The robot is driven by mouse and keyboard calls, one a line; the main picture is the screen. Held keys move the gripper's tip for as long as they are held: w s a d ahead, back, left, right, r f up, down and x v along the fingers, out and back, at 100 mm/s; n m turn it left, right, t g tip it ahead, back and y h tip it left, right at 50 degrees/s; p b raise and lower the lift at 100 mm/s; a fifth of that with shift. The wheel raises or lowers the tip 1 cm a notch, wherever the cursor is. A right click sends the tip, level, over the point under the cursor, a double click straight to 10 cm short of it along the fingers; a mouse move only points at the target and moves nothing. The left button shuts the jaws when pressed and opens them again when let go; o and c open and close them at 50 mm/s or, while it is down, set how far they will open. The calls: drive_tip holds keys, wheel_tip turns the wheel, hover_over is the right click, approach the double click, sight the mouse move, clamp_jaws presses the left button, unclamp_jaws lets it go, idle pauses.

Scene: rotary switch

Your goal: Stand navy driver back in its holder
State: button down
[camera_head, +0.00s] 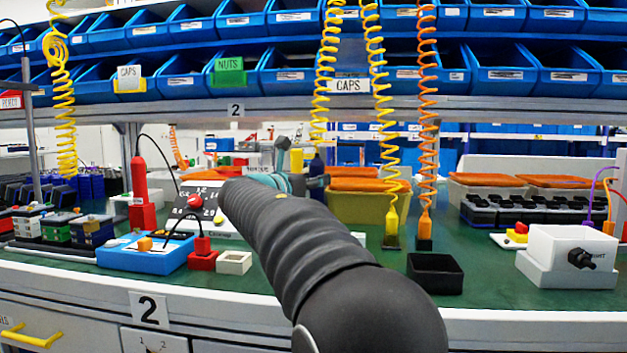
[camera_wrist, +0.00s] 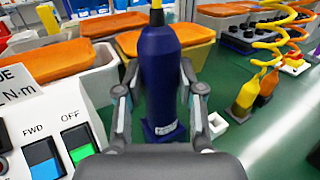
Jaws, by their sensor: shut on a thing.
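The navy driver (camera_wrist: 160,75) is upright between the two fingers of my gripper (camera_wrist: 160,98) in the wrist view, with a yellow piece at its top. The fingers are shut on its body. A wider navy base with a white label (camera_wrist: 164,130) shows at its foot; I cannot tell whether this is its holder or whether the driver is seated in it. In the head view a small part of the navy driver (camera_head: 317,166) shows beyond my gripper (camera_head: 308,184); my dark arm hides the rest.
A red driver (camera_head: 139,180) stands in a red holder at left. A control box with FWD and OFF buttons (camera_wrist: 42,158) is close at left. An open black box (camera_head: 435,285) sits near the front edge.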

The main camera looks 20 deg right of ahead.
drive_tip(key=c, duration=0.6)
unclamp_jaws()
drive_tip(key=shift+c, duration=0.2)
drive_tip(key=shift+f, duration=0.1)
drive_tip(key=v, duration=1.2)
